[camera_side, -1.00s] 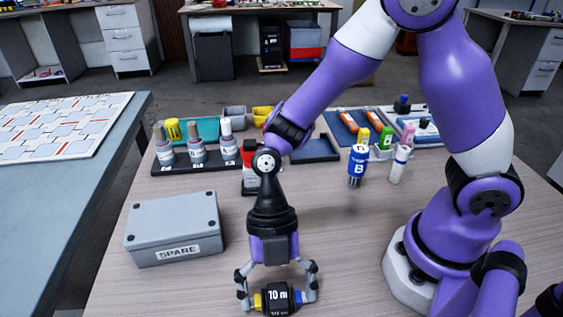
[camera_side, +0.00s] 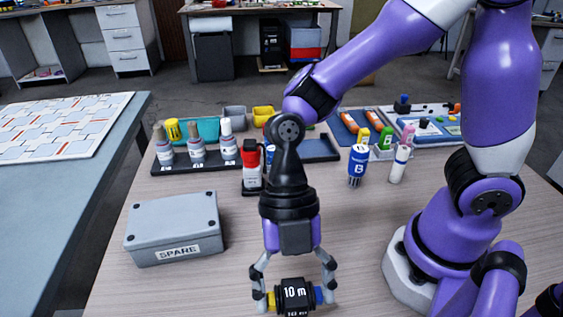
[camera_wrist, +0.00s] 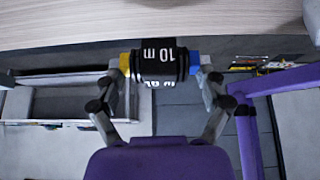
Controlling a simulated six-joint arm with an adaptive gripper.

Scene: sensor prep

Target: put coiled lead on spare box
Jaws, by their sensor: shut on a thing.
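The coiled lead is a black roll (camera_side: 294,294) marked "10 m", with a yellow end and a blue end. My gripper (camera_side: 294,298) is shut on it, one finger at each end, at the bottom of the side view. In the wrist view the lead (camera_wrist: 160,60) sits between the fingertips (camera_wrist: 160,66). It seems to be held off the table, near the front edge. The spare box (camera_side: 172,226) is a grey lidded box labelled "SPARE" on the table, left of my gripper. Its top looks bare, and my gripper is apart from it.
A black rack with several bottles (camera_side: 196,152) stands behind the box. A red-and-black bottle (camera_side: 252,168) stands behind my gripper. A blue "B" bottle (camera_side: 358,166) and a white bottle (camera_side: 399,164) stand to the right. The table (camera_side: 200,288) between box and gripper is clear.

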